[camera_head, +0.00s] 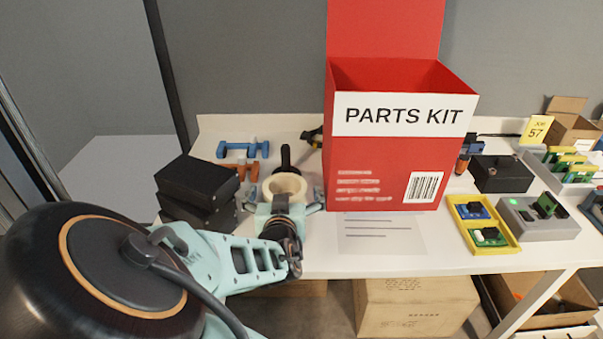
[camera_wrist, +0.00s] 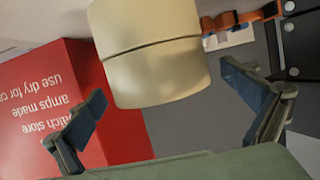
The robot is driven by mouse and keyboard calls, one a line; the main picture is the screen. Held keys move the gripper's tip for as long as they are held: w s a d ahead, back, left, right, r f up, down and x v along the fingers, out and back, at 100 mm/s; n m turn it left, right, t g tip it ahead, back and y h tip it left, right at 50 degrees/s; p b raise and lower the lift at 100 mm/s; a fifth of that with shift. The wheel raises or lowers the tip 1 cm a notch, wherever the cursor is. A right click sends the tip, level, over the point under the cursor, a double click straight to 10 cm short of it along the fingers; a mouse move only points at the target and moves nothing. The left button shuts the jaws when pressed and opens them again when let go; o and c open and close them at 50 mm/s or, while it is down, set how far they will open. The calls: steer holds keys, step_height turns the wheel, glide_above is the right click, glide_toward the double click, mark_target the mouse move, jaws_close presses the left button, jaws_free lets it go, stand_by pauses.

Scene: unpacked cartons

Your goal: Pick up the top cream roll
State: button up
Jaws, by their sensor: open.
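Two cream rolls are stacked end to end, with a seam between them in the wrist view. The text in that view is upside down, so the top cream roll (camera_wrist: 155,75) is the lower one in the picture, nearest my gripper. The other cream roll (camera_wrist: 140,25) lies beyond it. In the head view a cream ring (camera_head: 285,184) shows just beyond my gripper, partly hidden by it. My gripper (camera_wrist: 163,90) is open, with one finger on each side of the top roll's near end. Gaps show between the fingers and the roll.
A red PARTS KIT carton (camera_head: 385,155) stands close on the right; its wall (camera_wrist: 60,95) is beside one finger in the wrist view. Black boxes (camera_head: 195,190) are stacked at left. Blue (camera_head: 240,149) and orange (camera_head: 238,171) parts lie behind on the white table.

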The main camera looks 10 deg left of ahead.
steer(key=shift+w+a+f, duration=0.15)
steer(key=shift+w+f, duration=0.05)
steer(key=shift+w, duration=0.3)
steer(key=c, duration=1.4)
steer(key=shift+r, duration=0.1)
steer(key=shift+r, duration=0.15)
